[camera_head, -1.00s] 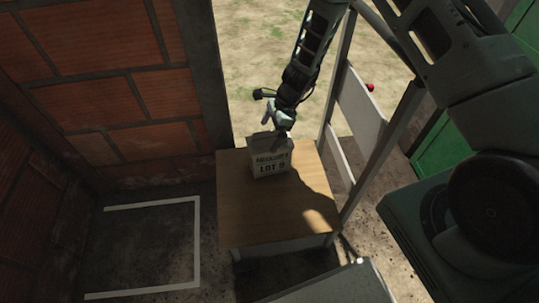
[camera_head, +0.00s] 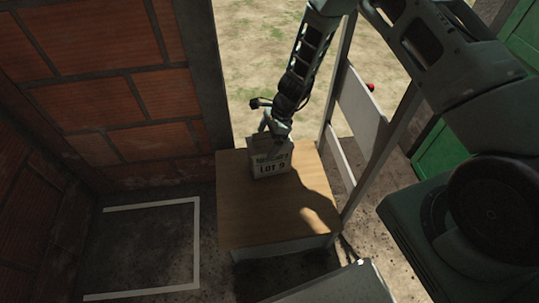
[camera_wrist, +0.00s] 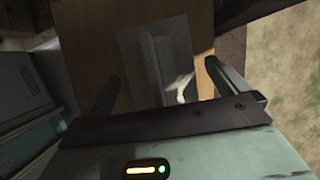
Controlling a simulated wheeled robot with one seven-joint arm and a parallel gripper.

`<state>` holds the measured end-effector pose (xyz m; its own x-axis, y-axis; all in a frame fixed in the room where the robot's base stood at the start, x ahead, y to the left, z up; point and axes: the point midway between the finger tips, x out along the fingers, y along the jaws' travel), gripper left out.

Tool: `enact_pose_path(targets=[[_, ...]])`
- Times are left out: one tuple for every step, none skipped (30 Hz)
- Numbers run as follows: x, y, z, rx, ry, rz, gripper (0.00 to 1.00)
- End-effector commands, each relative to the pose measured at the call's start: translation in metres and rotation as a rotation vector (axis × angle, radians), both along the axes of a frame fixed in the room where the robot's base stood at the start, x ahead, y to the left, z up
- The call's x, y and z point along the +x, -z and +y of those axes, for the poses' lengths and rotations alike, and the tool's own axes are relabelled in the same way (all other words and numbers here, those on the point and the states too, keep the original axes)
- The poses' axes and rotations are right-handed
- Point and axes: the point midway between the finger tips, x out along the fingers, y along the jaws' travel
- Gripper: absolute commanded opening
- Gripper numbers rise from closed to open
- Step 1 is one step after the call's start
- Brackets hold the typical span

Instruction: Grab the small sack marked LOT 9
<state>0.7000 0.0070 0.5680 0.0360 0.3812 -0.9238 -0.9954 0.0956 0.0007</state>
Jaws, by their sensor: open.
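The small grey sack (camera_head: 270,161) stands on the wooden top of a small table (camera_head: 255,215), near its far edge. Dark lettering on its front is hard to read now; in the earlier picture it reads LOT 9. My gripper (camera_head: 273,128) is at the sack's top, pointing down. In the wrist view my open fingers (camera_wrist: 160,72) are spread to the left and right of the grey sack (camera_wrist: 152,45), whose raised ridge runs between them. I cannot tell whether the fingers touch it.
A brick wall (camera_head: 110,85) stands at the left. A white-lined floor area (camera_head: 196,245) lies left of the table. A frame post (camera_head: 383,150) and a white panel (camera_head: 360,112) stand at the right. A pale box (camera_head: 340,285) is in front. Open ground lies beyond.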

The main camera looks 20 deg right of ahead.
Motion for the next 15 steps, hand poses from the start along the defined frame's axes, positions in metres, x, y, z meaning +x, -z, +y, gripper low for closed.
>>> enact_pose_path(targets=[[0.0001, 0.0004, 0.0001, 0.0, 0.0, 0.0, 1.0], [0.0001, 0.0004, 0.0001, 0.0, 0.0, 0.0, 1.0], [0.0001, 0.0003, 0.0, 0.0, 0.0, 0.0, 1.0], [0.0001, 0.0003, 0.0, 0.0, 0.0, 0.0, 1.0], [0.0002, 0.0003, 0.0, 0.0, 0.0, 0.0, 1.0], [0.0002, 0.0002, 0.0, 0.0, 0.0, 0.0, 1.0], [0.0002, 0.0002, 0.0, 0.0, 0.0, 0.0, 1.0], [0.0002, 0.0002, 0.0, 0.0, 0.0, 0.0, 0.97], [0.0002, 0.0003, -0.0001, 0.0, 0.0, 0.0, 0.86], [0.0002, 0.0003, -0.0001, 0.0, 0.0, 0.0, 0.78], [0.0002, 0.0003, -0.0001, 0.0, 0.0, 0.0, 0.69], [0.0002, 0.0003, -0.0001, 0.0, 0.0, -0.001, 0.58], [0.0002, 0.0003, -0.0001, 0.0, 0.0, -0.001, 0.5], [0.0002, 0.0003, -0.0001, 0.0, 0.0, -0.001, 0.42], [0.0002, 0.0002, -0.0002, 0.0, 0.0, -0.001, 0.3]])
